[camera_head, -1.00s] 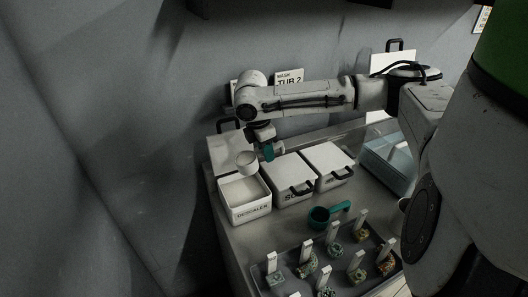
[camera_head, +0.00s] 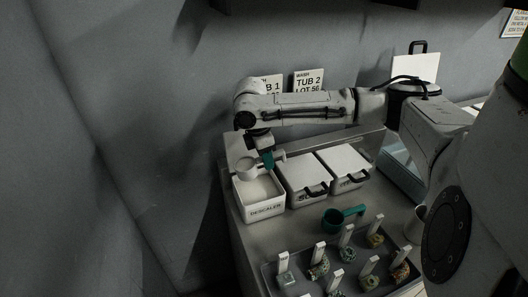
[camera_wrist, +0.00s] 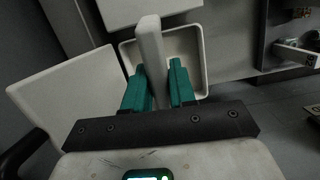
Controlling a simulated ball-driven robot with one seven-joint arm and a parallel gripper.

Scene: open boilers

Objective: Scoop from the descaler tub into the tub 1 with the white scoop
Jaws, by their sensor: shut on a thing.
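The descaler tub (camera_head: 266,211) is a white open box of pale powder, labelled DESCALER, at the left end of the counter in the head view. My gripper (camera_head: 267,158) has teal fingers and is above the back of that tub. It is shut on the handle of the white scoop (camera_head: 248,169), whose cup is low over the tub's back left part. I cannot tell whether the cup holds powder. In the wrist view the pale handle (camera_wrist: 151,57) stands between the fingers (camera_wrist: 158,88). A partly hidden wall sign ending "B 1" (camera_head: 272,83) is behind my arm; I cannot make out tub 1 itself.
Two white lidded boxes (camera_head: 305,177) with black handles stand right of the descaler tub. A teal scoop (camera_head: 337,219) lies in front of them. A tray (camera_head: 312,263) with several tagged pieces is nearer. A TUB 2 sign (camera_head: 309,82) is on the wall.

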